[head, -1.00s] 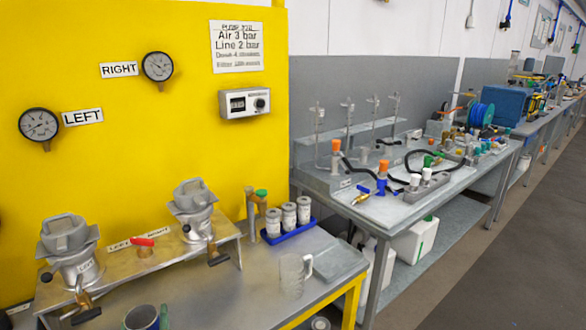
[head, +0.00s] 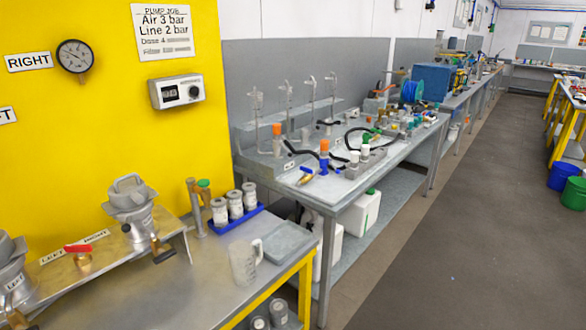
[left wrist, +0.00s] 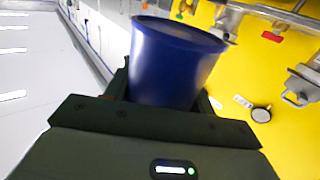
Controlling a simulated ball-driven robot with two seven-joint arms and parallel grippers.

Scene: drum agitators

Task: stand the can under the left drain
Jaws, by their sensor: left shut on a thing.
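A blue can (left wrist: 175,62) fills the middle of the left wrist view. My left gripper (left wrist: 163,95) is shut on it; the dark gripper body hides the can's lower part in that view. In the head view the left drum unit (head: 12,275) is cut by the left edge. Part of its brass drain tap (head: 18,319) shows at the bottom left corner. The can and both grippers are outside the head view. My right gripper is in no view.
The right drum unit (head: 133,210) and a red valve handle (head: 78,248) are on the raised shelf. A clear jug (head: 244,262), several tins in a blue tray (head: 237,222) and a grey pad (head: 280,242) stand right. The bench front is bare.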

